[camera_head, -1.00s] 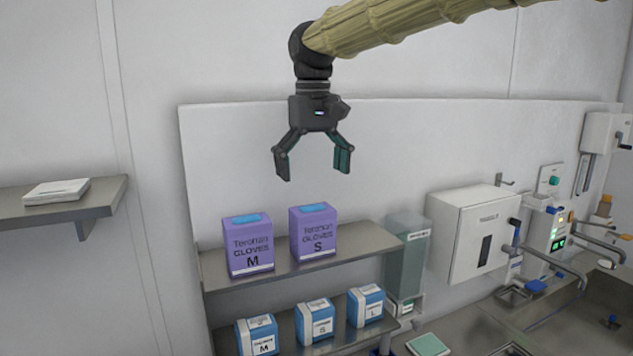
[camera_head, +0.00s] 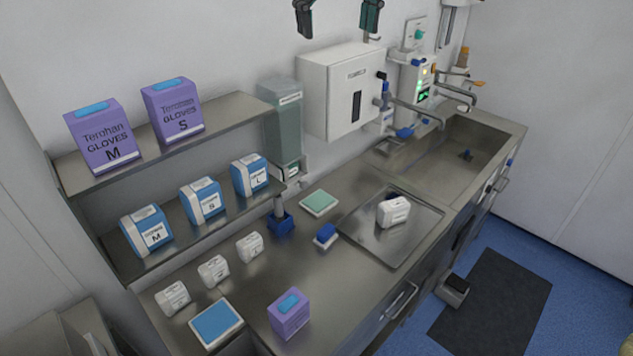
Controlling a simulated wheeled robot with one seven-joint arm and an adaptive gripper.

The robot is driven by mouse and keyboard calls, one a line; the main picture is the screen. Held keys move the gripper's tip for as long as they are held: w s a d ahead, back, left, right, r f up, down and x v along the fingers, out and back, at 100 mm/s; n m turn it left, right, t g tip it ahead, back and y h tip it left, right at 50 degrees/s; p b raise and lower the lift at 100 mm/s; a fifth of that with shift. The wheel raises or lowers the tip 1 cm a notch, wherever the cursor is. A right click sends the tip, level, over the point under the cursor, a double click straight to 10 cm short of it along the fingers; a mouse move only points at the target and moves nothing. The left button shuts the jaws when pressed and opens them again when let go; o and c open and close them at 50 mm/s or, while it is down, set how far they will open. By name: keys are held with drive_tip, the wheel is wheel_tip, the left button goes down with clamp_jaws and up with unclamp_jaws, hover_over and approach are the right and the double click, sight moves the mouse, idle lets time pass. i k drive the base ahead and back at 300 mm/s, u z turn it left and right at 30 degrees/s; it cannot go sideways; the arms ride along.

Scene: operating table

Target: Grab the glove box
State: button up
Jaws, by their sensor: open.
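A purple glove box marked M (camera_head: 103,138) and a purple glove box marked S (camera_head: 173,111) stand side by side on the upper metal shelf (camera_head: 228,114) at the left. A third, similar purple box (camera_head: 289,314) stands on the counter near its front edge; its label cannot be read. My gripper (camera_head: 337,26) shows only by its two fingers at the top edge. They hang open and empty, right of and apart from the shelf boxes; the rest of my arm is out of view.
Blue boxes M, S and L, such as the M box (camera_head: 147,231), stand on the lower shelf. Several small white packs, a blue-topped pad (camera_head: 215,323) and a metal tray (camera_head: 358,219) are on the counter. A white dispenser (camera_head: 340,92) hangs on the wall. A sink (camera_head: 463,139) lies far right.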

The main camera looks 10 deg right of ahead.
sight(287, 315)
drive_tip(key=k, duration=1)
drive_tip(key=z, duration=0.05)
